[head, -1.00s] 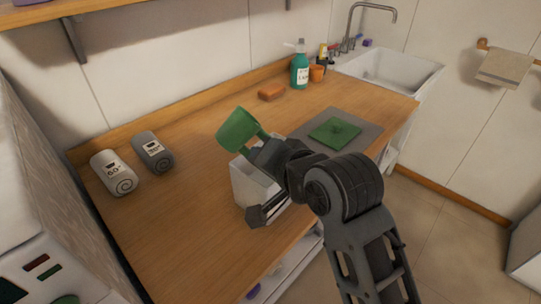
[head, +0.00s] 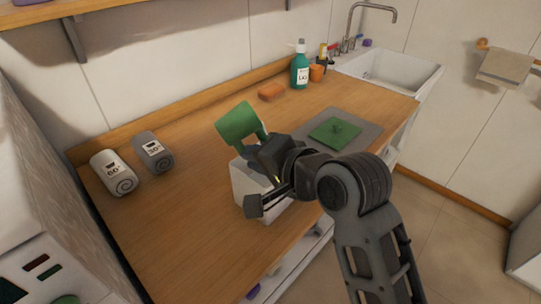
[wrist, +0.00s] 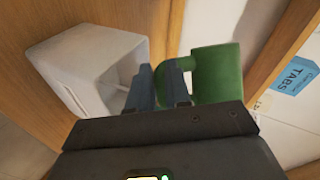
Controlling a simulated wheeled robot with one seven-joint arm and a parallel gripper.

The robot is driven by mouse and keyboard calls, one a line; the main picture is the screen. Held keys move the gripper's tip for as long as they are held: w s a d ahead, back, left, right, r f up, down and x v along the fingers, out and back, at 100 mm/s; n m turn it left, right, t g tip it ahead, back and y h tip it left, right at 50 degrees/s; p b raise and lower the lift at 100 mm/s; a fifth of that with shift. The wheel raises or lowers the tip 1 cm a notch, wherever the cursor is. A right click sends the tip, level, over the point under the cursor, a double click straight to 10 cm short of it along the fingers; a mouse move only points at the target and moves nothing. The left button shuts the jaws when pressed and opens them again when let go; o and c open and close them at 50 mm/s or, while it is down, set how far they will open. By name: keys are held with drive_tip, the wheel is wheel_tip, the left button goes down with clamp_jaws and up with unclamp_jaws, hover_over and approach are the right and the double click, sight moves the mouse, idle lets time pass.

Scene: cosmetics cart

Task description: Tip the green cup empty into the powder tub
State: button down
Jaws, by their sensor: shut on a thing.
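My gripper (head: 262,140) is shut on the handle of the green cup (head: 240,123) and holds it in the air, tipped on its side. The powder tub (head: 246,186), a white box-shaped container, stands on the wooden counter below and partly behind my gripper. The cup's inside is hidden in both views. I cannot see any powder falling.
Two rolled towels, white (head: 112,173) and grey (head: 153,152), lie at the left. A green flat lid-like piece (head: 330,133) lies on a grey mat (head: 362,118). An orange bar (head: 272,91), teal bottle (head: 300,70) and orange cup (head: 317,72) stand near the sink (head: 395,72).

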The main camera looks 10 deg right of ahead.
drive_tip(key=shift+a+r, duration=0.1)
drive_tip(key=shift+a, duration=0.05)
idle(0.5)
drive_tip(key=shift+d+f+m+y, duration=0.3)
drive_tip(key=shift+f+m+y, duration=0.2)
drive_tip(key=shift+m+y, duration=0.3)
idle(0.5)
drive_tip(key=shift+a+r+m+y, duration=0.2)
drive_tip(key=shift+r+m+y, duration=0.1)
drive_tip(key=shift+m+y, duration=0.25)
idle(0.5)
drive_tip(key=shift+f, duration=0.1)
drive_tip(key=shift+a+f+m+t+y, duration=0.1)
drive_tip(key=shift+f+m+t+y, duration=0.2)
drive_tip(key=shift+m, duration=0.15)
